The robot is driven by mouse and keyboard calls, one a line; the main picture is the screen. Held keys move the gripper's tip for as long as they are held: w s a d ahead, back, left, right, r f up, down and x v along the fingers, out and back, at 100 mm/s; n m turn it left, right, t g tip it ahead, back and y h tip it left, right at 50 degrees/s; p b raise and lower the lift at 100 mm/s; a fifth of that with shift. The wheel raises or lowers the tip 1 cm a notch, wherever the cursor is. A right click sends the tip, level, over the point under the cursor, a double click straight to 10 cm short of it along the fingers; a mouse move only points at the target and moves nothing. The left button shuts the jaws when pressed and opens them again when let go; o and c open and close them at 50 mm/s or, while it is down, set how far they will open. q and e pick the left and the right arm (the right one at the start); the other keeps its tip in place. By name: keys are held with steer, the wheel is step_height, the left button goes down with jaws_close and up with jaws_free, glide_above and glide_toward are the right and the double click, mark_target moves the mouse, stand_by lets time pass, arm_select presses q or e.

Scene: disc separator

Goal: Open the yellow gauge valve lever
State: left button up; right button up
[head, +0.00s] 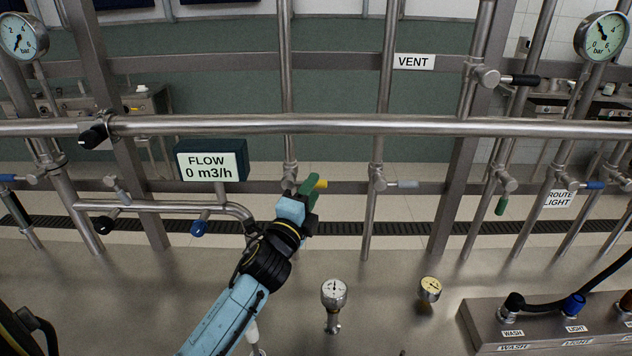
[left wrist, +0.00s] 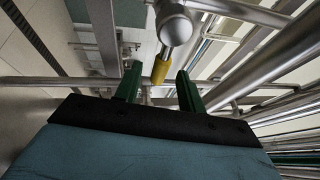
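The yellow valve lever (head: 321,184) sticks out to the right from a valve on a vertical steel pipe in the middle of the head view. In the left wrist view the yellow lever (left wrist: 160,69) hangs from a round steel valve body (left wrist: 174,25). My left gripper (head: 309,190) is at the lever, its green fingers partly covering the valve. In the left wrist view the left gripper (left wrist: 159,80) is open, with the lever's end showing between its two fingertips. I cannot tell whether a finger touches it. My right gripper is not in view.
A horizontal steel pipe (head: 360,125) runs across above the lever. A grey-handled valve (head: 405,184) sits to its right. The flow display (head: 211,166) is to the left. Small gauges (head: 334,293) (head: 430,288) stand on the bench, with a switch box (head: 485,322) at lower right.

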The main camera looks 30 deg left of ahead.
arm_select(q)
steer(key=shift+x, duration=1.2)
steer(key=shift+w, duration=0.35)
steer(key=shift+c, duration=0.2)
jaws_close()
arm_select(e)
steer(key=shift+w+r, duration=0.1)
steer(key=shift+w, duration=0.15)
